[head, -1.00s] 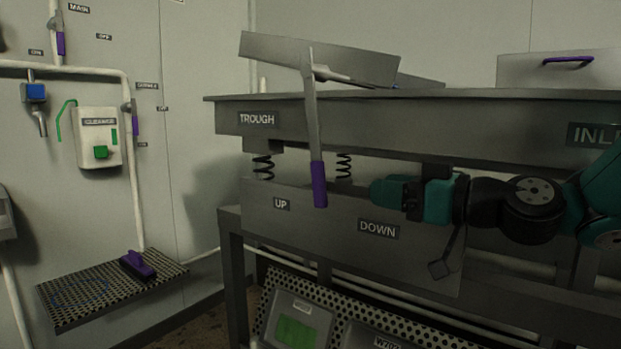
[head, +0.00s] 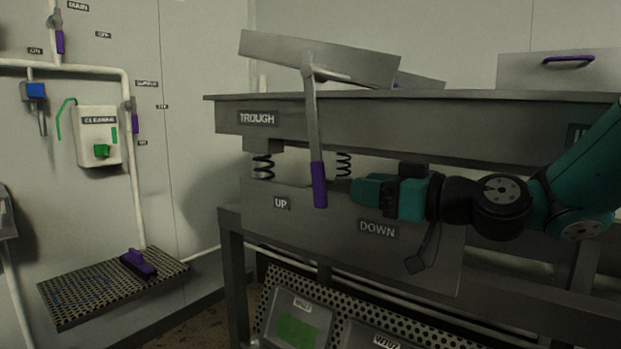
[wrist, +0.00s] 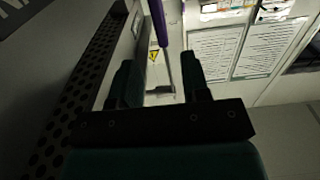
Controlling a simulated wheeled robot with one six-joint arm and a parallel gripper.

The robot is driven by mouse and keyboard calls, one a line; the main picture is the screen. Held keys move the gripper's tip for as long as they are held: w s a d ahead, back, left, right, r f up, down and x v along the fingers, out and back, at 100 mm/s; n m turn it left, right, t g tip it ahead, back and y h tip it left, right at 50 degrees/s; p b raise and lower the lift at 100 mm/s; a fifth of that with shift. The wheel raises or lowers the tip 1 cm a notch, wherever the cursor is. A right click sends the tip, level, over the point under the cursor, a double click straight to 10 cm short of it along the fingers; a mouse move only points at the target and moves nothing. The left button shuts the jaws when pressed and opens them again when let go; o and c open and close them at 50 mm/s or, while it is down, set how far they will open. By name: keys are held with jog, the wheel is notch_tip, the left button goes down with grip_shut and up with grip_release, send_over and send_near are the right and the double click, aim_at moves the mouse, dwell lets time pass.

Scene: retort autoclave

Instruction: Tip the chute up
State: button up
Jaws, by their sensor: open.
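The chute (head: 350,65) is a grey plate at the left end of the trough's top, sloping down to the right. A grey lever (head: 312,120) hangs from its side, nearly upright, with a purple grip (head: 319,185) at its lower end. The grip hangs between the UP label (head: 281,203) and the DOWN label (head: 377,229), nearer UP. My gripper (head: 347,188) is open and points left, just right of the grip. In the wrist view the purple grip (wrist: 157,25) shows ahead, between and beyond my open fingers (wrist: 158,75). Contact cannot be seen.
The trough (head: 400,128) runs above my arm, on springs (head: 262,166). A small grey lever (head: 424,250) hangs below my gripper. Perforated trays stand below, and a perforated shelf (head: 80,295) with a purple brush (head: 138,263) is at left. Free room lies left of the trough.

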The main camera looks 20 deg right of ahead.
aim_at(324, 181)
jog(key=shift+p+x, duration=1.65)
jog(key=shift+x, duration=4.2)
jog(key=shift+c, duration=0.2)
grip_shut()
